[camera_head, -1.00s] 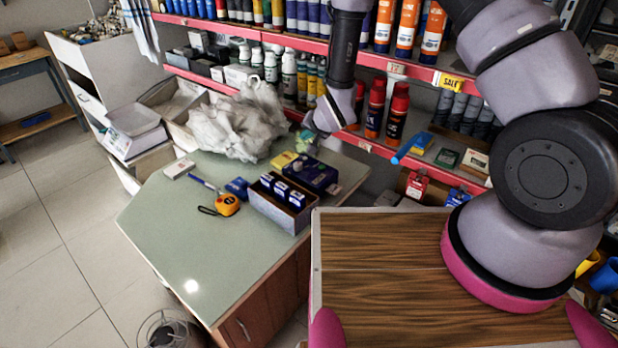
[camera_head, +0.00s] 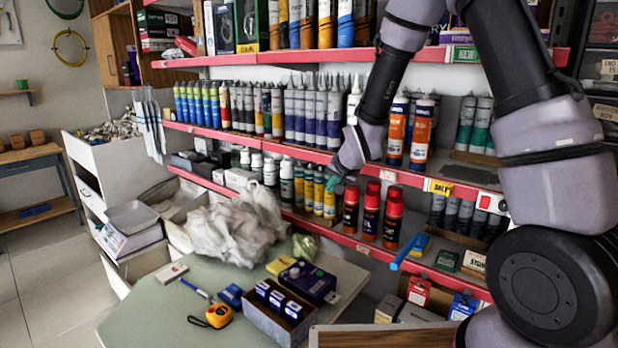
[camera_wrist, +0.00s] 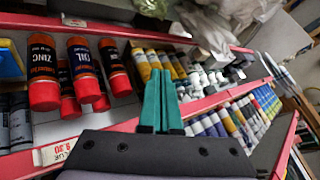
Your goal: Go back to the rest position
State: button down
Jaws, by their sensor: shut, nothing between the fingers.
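My gripper (camera_head: 332,184) is in front of the red-edged shelves in the head view, above the counter and left of the red-capped spray cans (camera_head: 371,210). In the wrist view its two green fingers (camera_wrist: 162,100) lie together with nothing between them. Red-capped cans (camera_wrist: 82,68) show left of the fingers there, and small yellow and grey bottles (camera_wrist: 163,62) show behind them. In the head view my arm runs from the lower right up and across to the shelf front.
A green counter (camera_head: 150,322) holds a box of blue packs (camera_head: 277,318), an orange tape measure (camera_head: 219,315), and a white plastic bag (camera_head: 233,229). Red shelf edges (camera_head: 268,136) run close behind my gripper. Open floor (camera_head: 40,290) lies at the left.

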jog(key=s+d+r, duration=0.4)
jog(key=d+r, duration=0.4)
jog(key=r, duration=0.4)
jog(key=s+d+r, duration=0.3)
jog(key=s+r, duration=0.1)
jog(key=s, duration=0.4)
jog(key=s+d+r, duration=0.4)
jog(key=s+r, duration=0.1)
jog(key=s, duration=0.3)
jog(key=s+d+r+h, duration=0.1)
jog(key=s+d+r, duration=0.2)
jog(key=s, duration=0.5)
jog(key=shift+d+r+g, duration=0.2)
jog(key=shift+r+g, duration=0.2)
jog(key=shift+r, duration=0.4)
